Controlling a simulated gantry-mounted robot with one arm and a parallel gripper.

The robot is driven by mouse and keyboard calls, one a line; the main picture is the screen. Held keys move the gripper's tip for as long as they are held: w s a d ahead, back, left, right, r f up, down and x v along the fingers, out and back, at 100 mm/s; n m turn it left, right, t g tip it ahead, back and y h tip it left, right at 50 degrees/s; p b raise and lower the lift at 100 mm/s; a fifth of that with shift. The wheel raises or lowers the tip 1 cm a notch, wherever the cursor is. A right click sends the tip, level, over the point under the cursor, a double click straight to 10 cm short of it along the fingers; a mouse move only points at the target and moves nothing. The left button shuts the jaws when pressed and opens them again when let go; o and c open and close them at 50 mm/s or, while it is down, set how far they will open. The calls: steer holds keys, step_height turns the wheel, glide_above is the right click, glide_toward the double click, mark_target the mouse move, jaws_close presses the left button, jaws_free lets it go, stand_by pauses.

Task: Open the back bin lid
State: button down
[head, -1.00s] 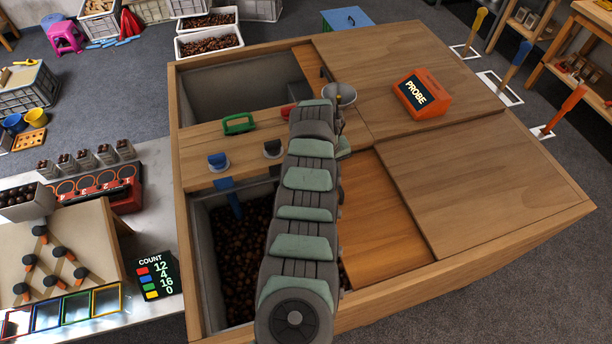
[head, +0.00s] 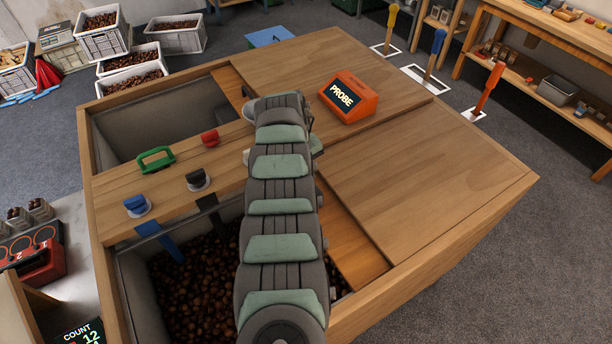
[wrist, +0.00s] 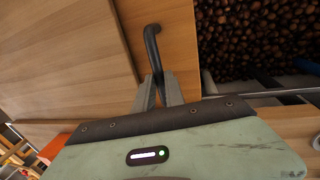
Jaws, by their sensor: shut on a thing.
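My gripper (wrist: 158,88) is shut on the end of a dark curved handle (wrist: 152,42) in the wrist view. The handle stands on a smooth wooden lid panel (wrist: 180,35), beside an open bin of chestnuts (wrist: 250,35). In the head view this lid panel (head: 350,245) shows to the right of my arm, partly under a larger wooden top. My arm hides the gripper and handle there. The near bin's chestnuts (head: 195,280) show left of the arm. The far bin (head: 150,125) stands open, with its visible inside empty of chestnuts.
An orange probe box (head: 348,96) sits on the far right top. A green handle (head: 155,159), a red knob (head: 209,138), a blue knob (head: 136,206) and a black knob (head: 198,180) stand on the wooden divider. A blue tool (head: 172,248) hangs into the near bin.

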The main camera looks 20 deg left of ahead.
steer(key=c, duration=1.4)
jaws_free()
steer(key=shift+r, duration=0.1)
step_height(320, 180, up, 10)
steer(key=s+a, duration=0.1)
steer(key=shift+s+a+r, duration=0.15)
steer(key=shift+s+a, duration=0.1)
steer(key=shift+s, duration=0.15)
